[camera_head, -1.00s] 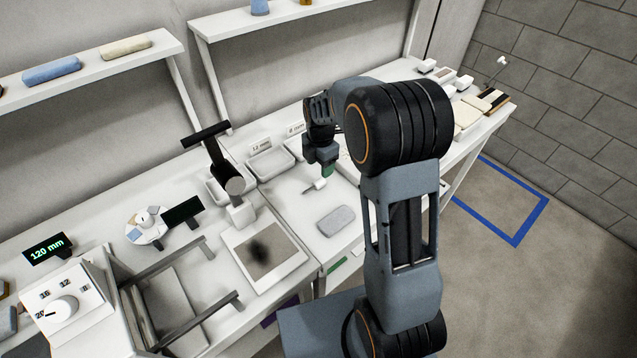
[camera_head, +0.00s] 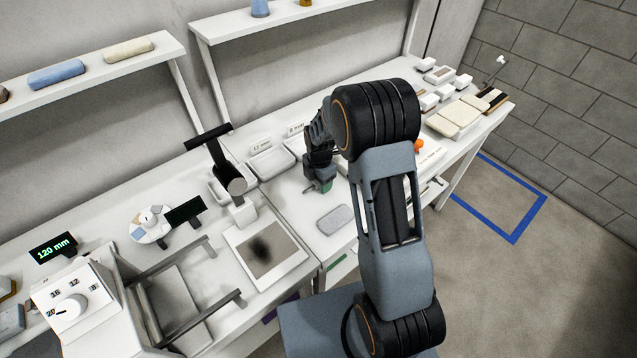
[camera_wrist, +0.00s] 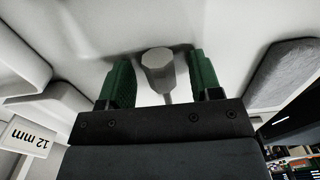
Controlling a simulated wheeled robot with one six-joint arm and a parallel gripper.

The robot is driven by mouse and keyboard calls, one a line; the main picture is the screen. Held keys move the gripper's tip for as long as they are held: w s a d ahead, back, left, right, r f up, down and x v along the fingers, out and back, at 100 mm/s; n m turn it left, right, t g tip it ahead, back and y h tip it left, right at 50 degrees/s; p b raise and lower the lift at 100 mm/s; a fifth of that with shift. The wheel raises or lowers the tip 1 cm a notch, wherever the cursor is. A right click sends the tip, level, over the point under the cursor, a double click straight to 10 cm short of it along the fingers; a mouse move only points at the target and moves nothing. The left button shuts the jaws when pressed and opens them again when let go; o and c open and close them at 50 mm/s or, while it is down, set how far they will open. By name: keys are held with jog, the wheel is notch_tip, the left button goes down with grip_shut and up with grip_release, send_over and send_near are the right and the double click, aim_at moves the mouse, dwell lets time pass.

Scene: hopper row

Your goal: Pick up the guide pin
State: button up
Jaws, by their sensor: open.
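The guide pin (camera_wrist: 158,68) shows in the wrist view as a pale grey piece with a wide faceted head and a thinner shank. It lies on the white bench top between the two green fingers of my gripper (camera_wrist: 161,76). The fingers are open, with a visible gap on each side of the pin head. The far end of the shank is hidden behind my gripper body. In the head view my gripper (camera_head: 325,186) is low over the bench, and it hides most or all of the pin.
A grey rounded pad (camera_head: 335,219) lies in front of my gripper. White trays stand behind it, including one by the 12 mm label (camera_head: 262,147). A black-handled press (camera_head: 222,165) stands to the left. An orange item (camera_head: 419,146) is to the right, beyond my arm.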

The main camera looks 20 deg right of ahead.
jog(key=shift+c, duration=0.4)
jog(key=c, duration=0.9)
jog(key=shift+r, duration=0.1)
jog(key=shift+r, duration=0.65)
jog(key=s+a+r+b, duration=0.1)
jog(key=s+r, duration=0.2)
jog(key=s, duration=0.1)
jog(key=s+a+r+b, duration=0.1)
jog(key=s+a+r, duration=0.1)
jog(key=s+r, duration=0.2)
jog(key=s+a+r+b, duration=0.1)
jog(key=s+a+r, duration=0.1)
jog(key=s+r, duration=0.2)
jog(key=shift+s+a+r+b, duration=0.2)
jog(key=shift+s+r+b, duration=0.05)
jog(key=shift+s+b, duration=0.2)
jog(key=o, duration=0.3)
jog(key=c, duration=0.3)
